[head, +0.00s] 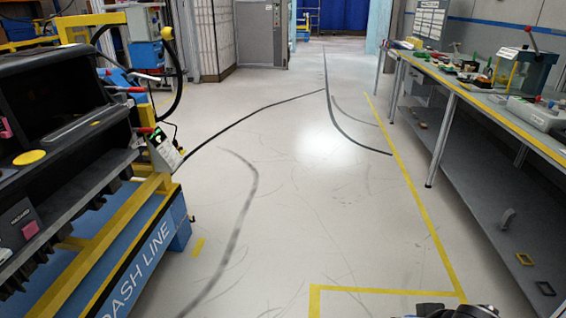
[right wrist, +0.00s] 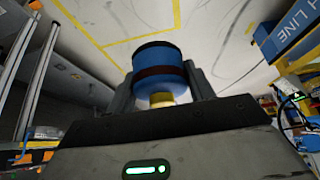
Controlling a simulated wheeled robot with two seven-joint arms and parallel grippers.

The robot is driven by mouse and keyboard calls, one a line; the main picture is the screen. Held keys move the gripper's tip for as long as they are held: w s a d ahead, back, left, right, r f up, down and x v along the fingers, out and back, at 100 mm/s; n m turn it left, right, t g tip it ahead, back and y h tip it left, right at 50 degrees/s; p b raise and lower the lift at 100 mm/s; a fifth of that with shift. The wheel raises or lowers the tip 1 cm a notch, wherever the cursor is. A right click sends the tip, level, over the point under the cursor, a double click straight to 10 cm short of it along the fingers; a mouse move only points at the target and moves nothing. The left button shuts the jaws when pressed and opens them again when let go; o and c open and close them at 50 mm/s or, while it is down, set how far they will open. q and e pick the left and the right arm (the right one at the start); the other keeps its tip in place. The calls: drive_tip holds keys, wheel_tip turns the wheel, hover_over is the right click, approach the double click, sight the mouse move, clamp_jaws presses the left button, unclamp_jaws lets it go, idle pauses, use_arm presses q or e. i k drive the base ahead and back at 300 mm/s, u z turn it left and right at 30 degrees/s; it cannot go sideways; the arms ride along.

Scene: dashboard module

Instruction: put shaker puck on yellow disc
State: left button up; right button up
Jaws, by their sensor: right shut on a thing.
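The yellow disc (head: 29,157) lies flat on a dark ledge of the dashboard module (head: 60,88) at the left of the head view. Its top looks bare. In the right wrist view, my right gripper (right wrist: 160,76) is shut on the shaker puck (right wrist: 158,58), a blue cylinder with a dark band and a black rim. A small brass-coloured part (right wrist: 161,99) shows at its near end, between the fingers. The held puck is over the floor, well away from the disc. My left gripper is in neither view.
The module sits on a yellow frame with a blue "DASH LINE" base (head: 150,262). A small device with a lit screen (head: 163,150) stands at its right edge. A workbench (head: 470,92) with tools runs along the right. The floor between is clear.

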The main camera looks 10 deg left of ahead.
sight(29, 157)
drive_tip(key=u, duration=1)
drive_tip(key=i, duration=1)
drive_tip(key=u, duration=1.15)
